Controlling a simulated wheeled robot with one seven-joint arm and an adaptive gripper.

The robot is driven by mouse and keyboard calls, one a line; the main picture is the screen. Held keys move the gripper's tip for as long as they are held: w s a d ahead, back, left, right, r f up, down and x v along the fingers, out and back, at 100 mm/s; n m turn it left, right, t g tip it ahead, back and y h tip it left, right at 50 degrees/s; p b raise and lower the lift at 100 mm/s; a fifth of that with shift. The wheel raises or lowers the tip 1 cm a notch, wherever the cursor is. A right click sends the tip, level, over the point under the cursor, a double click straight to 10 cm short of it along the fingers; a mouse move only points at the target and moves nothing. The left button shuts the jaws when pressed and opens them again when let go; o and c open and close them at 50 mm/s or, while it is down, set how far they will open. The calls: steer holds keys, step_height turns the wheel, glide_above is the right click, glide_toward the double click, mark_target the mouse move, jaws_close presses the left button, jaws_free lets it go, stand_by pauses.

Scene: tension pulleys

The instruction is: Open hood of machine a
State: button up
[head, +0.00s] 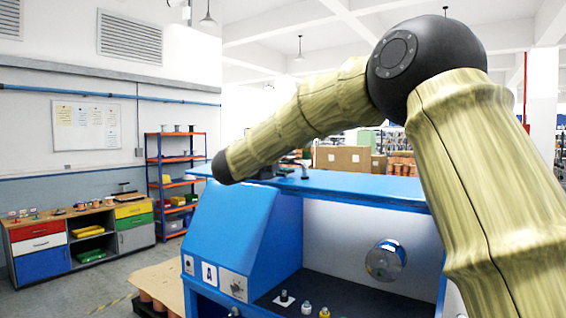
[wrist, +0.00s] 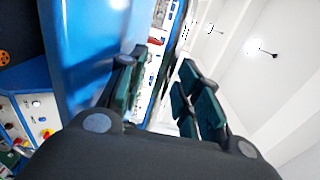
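A blue machine (head: 232,222) stands in front of me in the head view. Its flat blue top (head: 355,187) lies level, and the white interior below it shows through the front. My arm arches above the machine, and my gripper is not clearly visible in the head view. In the wrist view my gripper (wrist: 163,92) is open, with its dark green finger pads apart. A large glossy blue panel (wrist: 88,45) lies left of and close behind the left finger; contact cannot be told.
Inside the machine are a round shiny part (head: 385,260) and several small parts on a dark floor. A workbench (head: 75,240) with coloured drawers stands at the left, and an orange-framed shelf (head: 175,180) behind it.

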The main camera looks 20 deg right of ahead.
jaws_close()
